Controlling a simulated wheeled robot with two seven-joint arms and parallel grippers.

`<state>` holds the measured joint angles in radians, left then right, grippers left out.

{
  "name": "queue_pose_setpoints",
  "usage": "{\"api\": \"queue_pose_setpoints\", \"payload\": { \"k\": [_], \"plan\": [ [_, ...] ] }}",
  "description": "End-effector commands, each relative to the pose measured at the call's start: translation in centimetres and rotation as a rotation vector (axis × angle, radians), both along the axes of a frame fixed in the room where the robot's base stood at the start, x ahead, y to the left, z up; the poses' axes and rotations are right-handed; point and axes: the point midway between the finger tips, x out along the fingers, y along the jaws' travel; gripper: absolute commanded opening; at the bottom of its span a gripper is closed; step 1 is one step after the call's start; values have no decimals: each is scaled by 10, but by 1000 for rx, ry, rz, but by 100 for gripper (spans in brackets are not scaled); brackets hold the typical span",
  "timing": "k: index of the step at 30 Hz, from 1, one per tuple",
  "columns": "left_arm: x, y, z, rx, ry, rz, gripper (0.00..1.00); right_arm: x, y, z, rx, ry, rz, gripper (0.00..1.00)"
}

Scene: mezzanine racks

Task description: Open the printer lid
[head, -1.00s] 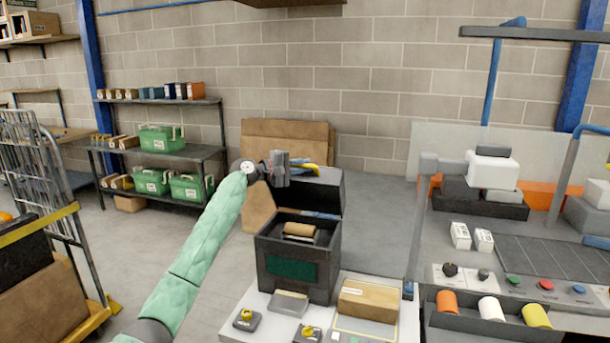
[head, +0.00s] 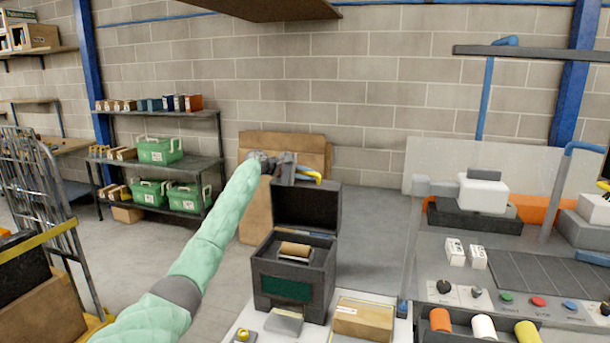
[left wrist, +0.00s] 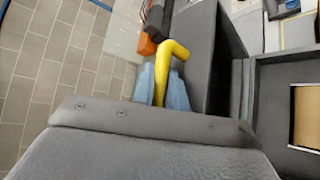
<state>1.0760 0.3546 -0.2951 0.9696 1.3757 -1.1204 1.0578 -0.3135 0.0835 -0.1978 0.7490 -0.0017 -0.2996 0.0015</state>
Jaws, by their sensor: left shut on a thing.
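The printer (head: 290,289) is a dark grey box with a green front panel on the white table. Its lid (head: 306,206) stands raised, roughly upright, at the back of the box. A brown roll (head: 294,249) shows inside the open top. My left gripper (head: 308,176) is at the lid's upper edge, shut on the yellow handle (head: 309,174). In the left wrist view the handle (left wrist: 174,60) sits between the two bluish fingers (left wrist: 163,85), with the lid (left wrist: 210,60) beside it. My right gripper is not in view.
A cardboard box (head: 363,318) lies right of the printer. A workbench with knobs, buttons and coloured rolls (head: 482,327) is at the right. Green-crate shelves (head: 160,150) and a wire cage trolley (head: 35,200) stand at the left. Cardboard sheets (head: 255,215) lean on the back wall.

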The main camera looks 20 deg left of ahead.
Motion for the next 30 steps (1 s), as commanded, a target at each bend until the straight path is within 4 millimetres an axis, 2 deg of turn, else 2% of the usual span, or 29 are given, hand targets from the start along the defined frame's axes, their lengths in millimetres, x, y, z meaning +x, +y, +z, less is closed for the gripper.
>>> {"api": "queue_pose_setpoints", "payload": {
  "k": [11,12,14,15,25,30],
  "plan": [
    [0,-1,1,-2,1,0,0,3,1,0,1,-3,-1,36],
    [0,-1,1,-1,1,-1,22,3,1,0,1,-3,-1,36],
    [0,0,1,-1,1,-1,34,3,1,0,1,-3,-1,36],
    [0,0,0,0,1,-1,36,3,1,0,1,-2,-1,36],
    [0,0,-3,1,4,-2,36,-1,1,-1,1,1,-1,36],
    [-6,8,-2,1,5,0,36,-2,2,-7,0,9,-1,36]
  ]
}}
